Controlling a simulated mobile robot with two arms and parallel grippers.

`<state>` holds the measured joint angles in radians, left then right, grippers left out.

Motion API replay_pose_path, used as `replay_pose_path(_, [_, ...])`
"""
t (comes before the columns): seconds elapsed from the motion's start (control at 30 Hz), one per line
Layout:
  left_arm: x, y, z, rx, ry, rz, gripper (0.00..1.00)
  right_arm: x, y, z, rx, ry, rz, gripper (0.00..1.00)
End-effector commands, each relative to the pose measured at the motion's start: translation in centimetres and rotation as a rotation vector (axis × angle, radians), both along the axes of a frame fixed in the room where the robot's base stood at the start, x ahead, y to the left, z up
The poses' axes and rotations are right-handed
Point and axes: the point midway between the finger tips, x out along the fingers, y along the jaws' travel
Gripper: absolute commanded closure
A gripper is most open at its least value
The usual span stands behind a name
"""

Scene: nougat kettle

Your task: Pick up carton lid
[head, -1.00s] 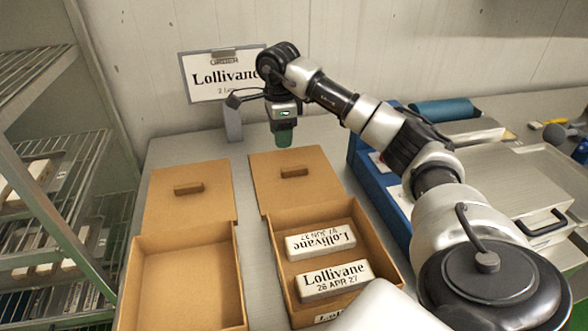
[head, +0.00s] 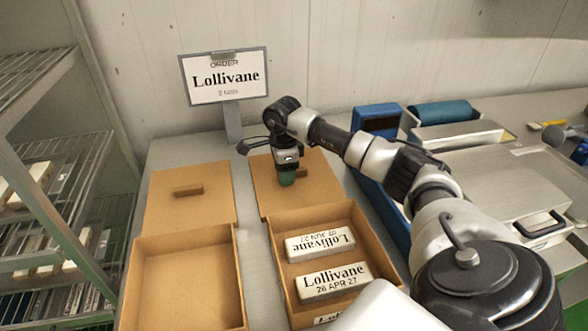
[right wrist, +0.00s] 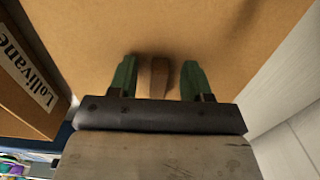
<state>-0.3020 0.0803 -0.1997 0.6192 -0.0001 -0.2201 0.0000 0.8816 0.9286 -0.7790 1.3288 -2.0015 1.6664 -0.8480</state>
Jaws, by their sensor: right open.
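Two brown carton lids lie flat on the bench, each with a small raised block handle. My right gripper (head: 287,178) is low over the right lid (head: 263,202), partly hiding its handle (head: 303,172). In the right wrist view the two green fingertips (right wrist: 158,78) are open, one on each side of the lid's handle (right wrist: 160,77), with gaps to both sides. The lid's board (right wrist: 205,30) fills most of that view. The left lid (head: 212,205), with its handle (head: 188,190), lies free. My left gripper is not in view.
The right carton (head: 279,222) in front of the right lid holds several Lollivane bars (head: 334,280). The left carton (head: 183,231) looks empty. An order sign (head: 224,78) stands behind. A blue bin (head: 377,117) and metal equipment are to the right, a wire rack (head: 60,150) to the left.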

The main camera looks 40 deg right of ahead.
Motion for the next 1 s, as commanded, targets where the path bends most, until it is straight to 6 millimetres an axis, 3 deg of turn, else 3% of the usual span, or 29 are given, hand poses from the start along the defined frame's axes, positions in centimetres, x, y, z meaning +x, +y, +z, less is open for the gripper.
replay_pose_path(0.23, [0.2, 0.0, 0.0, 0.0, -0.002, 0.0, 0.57, 0.0, 0.0, -0.2, 0.0, -0.001, 0.0, 0.53])
replay_pose_path(0.53, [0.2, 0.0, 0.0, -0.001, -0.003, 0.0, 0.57, 0.0, 0.0, -0.1, 0.0, -0.001, 0.0, 0.99])
replay_pose_path(0.83, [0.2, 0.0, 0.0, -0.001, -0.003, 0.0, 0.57, 0.0, 0.0, 0.1, 0.0, -0.002, 0.0, 1.0])
replay_pose_path(1.0, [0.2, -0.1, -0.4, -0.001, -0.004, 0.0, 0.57, 0.1, -0.1, 2.3, -0.001, -0.006, 0.0, 1.0])
